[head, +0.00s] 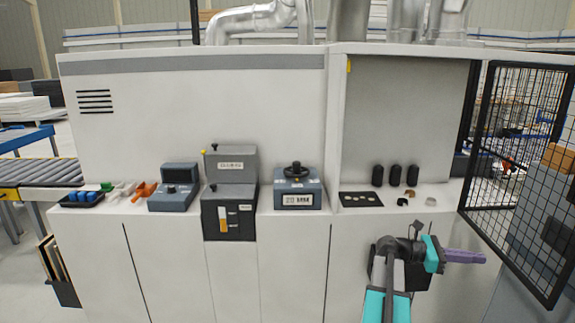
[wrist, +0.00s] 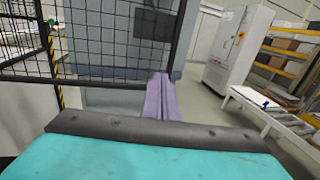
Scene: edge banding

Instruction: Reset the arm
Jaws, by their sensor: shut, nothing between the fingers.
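My arm rises at the lower right of the head view, in front of the white machine (head: 280,270). My gripper (head: 484,257) has purple fingers pointing right, toward the mesh guard door (head: 515,150). The fingers are shut together with nothing between them. In the wrist view the purple fingers (wrist: 161,97) stick out past the dark and teal wrist, in front of the mesh panel (wrist: 115,40).
On the machine ledge stand a blue-grey box with a black knob (head: 297,187), a grey control unit (head: 230,195) and a small console (head: 174,188). A black tray with blue parts (head: 82,199) sits at the left. A roller conveyor (head: 40,172) adjoins the left side.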

